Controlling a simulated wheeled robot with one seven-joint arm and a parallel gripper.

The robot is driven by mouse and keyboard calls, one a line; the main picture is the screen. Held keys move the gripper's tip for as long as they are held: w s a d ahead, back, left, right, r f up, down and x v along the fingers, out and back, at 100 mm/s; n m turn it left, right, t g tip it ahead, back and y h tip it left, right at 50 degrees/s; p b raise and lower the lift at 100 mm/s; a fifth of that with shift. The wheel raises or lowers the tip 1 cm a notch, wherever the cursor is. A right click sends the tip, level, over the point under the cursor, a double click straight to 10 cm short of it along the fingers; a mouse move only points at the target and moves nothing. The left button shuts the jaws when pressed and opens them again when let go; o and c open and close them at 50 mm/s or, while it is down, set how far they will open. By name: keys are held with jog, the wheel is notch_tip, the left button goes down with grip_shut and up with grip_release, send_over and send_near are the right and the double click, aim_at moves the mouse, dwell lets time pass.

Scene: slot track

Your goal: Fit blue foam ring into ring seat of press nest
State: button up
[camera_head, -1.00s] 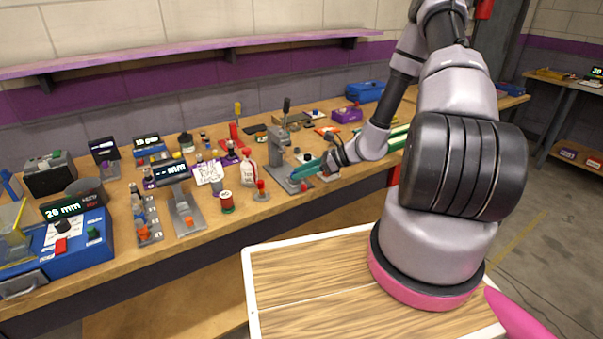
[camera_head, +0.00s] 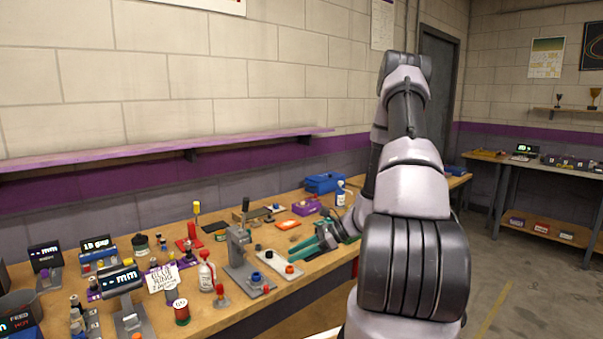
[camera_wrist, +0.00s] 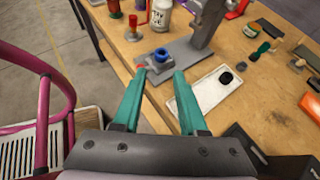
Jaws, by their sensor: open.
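The blue foam ring (camera_head: 256,277) sits on the base plate of the grey press (camera_head: 240,253), at the press nest. In the wrist view the blue ring (camera_wrist: 160,56) is on a dark seat on the base; I cannot tell whether it is fully down. My gripper (camera_wrist: 160,76) is open, its two teal fingers apart and empty, with the ring beyond the gap between the tips. In the head view my gripper (camera_head: 320,240) is to the right of the press, apart from the ring. The seat's inside is hidden.
A white tray (camera_wrist: 205,95) with a black knob lies right of the press. A red button (camera_head: 266,289) stands close to the ring. A glue bottle (camera_head: 206,272) and a red spool (camera_head: 181,312) stand to the left. The bench's front edge is close.

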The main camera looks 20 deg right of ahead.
jog(key=s+a+r+n+g+h, duration=0.1)
jog(key=s+a+r+n+h, duration=0.3)
jog(key=r, duration=0.6)
jog(key=s+a+r+n+g+h, duration=0.1)
jog(key=s+r+n, duration=0.1)
jog(key=r+n, duration=0.7)
jog(key=s+r+n+t+h, duration=0.4)
jog(key=s+r, duration=0.8)
jog(key=r, duration=0.5)
jog(key=shift+s+r+n+t, duration=0.25)
jog(key=shift+s+n+t, duration=0.15)
